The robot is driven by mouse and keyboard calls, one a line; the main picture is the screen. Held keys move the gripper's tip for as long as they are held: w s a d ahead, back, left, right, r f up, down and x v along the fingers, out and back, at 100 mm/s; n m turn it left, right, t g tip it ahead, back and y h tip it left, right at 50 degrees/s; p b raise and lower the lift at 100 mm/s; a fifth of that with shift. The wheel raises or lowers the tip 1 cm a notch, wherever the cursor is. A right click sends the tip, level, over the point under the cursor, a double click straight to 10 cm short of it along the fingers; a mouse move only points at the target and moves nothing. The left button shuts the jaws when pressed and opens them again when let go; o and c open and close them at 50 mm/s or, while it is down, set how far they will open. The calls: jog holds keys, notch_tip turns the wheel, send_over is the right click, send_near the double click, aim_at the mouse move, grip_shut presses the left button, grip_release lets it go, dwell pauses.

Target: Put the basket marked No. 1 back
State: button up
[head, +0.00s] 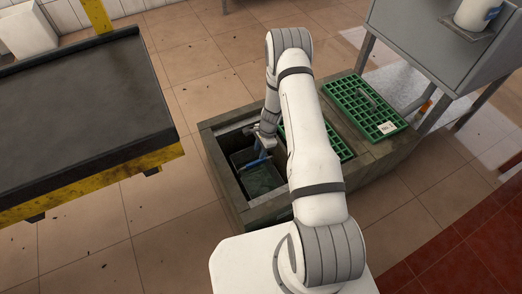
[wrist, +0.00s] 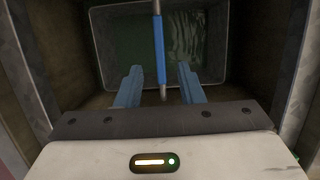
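A dark grey basket (head: 262,182) with a bar-shaped blue handle (head: 254,163) sits down in the open left compartment of the stone-edged pit (head: 215,158). No number can be read on it. In the wrist view the basket (wrist: 96,45) shows a murky greenish inside, and its blue handle (wrist: 160,50) runs up the middle. My gripper (wrist: 159,85) is open, with one blue finger on each side of the handle's near end and a gap on both sides. In the head view my gripper (head: 265,142) reaches down into the compartment, partly hidden by my arm.
A green grate (head: 367,106) with a white label covers the pit's right part; another green grate (head: 335,145) lies partly behind my arm. A black-topped table with a yellow frame (head: 75,100) stands left. A grey cabinet (head: 410,35) stands at the back right. Tiled floor is clear between.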

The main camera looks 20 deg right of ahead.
jog(key=s+a+r+n, duration=0.15)
jog(key=r+n, duration=0.25)
jog(key=r, duration=1)
jog(key=s+a+r+n, duration=0.1)
jog(key=s+r+n, duration=0.2)
jog(key=r, duration=1.2)
jog(key=s+r+n+t+h, duration=0.1)
jog(key=s+r+n, duration=0.3)
jog(key=s+r, duration=0.4)
jog(key=s+r+n+h, duration=0.1)
jog(key=s+r+n, duration=0.3)
jog(key=s+r, duration=0.4)
jog(key=s, duration=0.5)
jog(key=shift+s+d+n+t+h, duration=0.15)
jog(key=shift+s+n+t+h, duration=0.15)
jog(key=shift+t+h, duration=0.1)
jog(key=shift+r, duration=0.1)
